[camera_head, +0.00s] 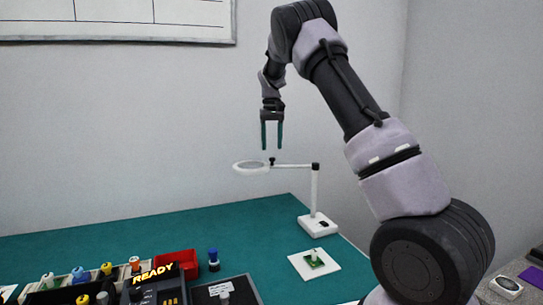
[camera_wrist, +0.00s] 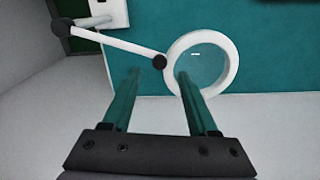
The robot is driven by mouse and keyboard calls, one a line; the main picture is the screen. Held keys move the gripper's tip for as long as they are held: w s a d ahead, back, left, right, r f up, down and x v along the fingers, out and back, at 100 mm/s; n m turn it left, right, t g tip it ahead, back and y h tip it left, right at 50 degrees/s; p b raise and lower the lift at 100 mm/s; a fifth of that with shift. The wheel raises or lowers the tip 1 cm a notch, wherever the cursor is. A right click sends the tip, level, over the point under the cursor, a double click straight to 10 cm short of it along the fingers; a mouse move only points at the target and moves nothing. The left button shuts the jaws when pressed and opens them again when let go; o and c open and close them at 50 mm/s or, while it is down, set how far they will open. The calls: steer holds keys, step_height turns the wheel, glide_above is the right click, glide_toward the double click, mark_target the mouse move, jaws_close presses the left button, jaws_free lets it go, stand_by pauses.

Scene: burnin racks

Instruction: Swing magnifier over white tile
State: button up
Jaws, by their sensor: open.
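The magnifier (camera_head: 251,167) is a white ring lens on a white arm with dark joints, held out to the left from a post on a white base (camera_head: 318,224). It also shows in the wrist view (camera_wrist: 231,66), with a dark knob (camera_wrist: 160,62) where the ring meets the arm. The white tile (camera_head: 314,264) lies on the teal table, in front of the base, with a small green board on it. The magnifier ring is left of and behind the tile, not above it. My gripper (camera_head: 271,149) is open and empty, pointing down just above the knob.
On the teal table (camera_head: 150,240), front left, stand a rack with several coloured vials, a red bin (camera_head: 175,263), a blue-capped bottle (camera_head: 213,260) and a black device reading READY (camera_head: 155,280). A grey side surface (camera_head: 510,290) lies at right. The table's middle is clear.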

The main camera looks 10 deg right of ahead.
steer(key=shift+f, duration=2.35)
jaws_close()
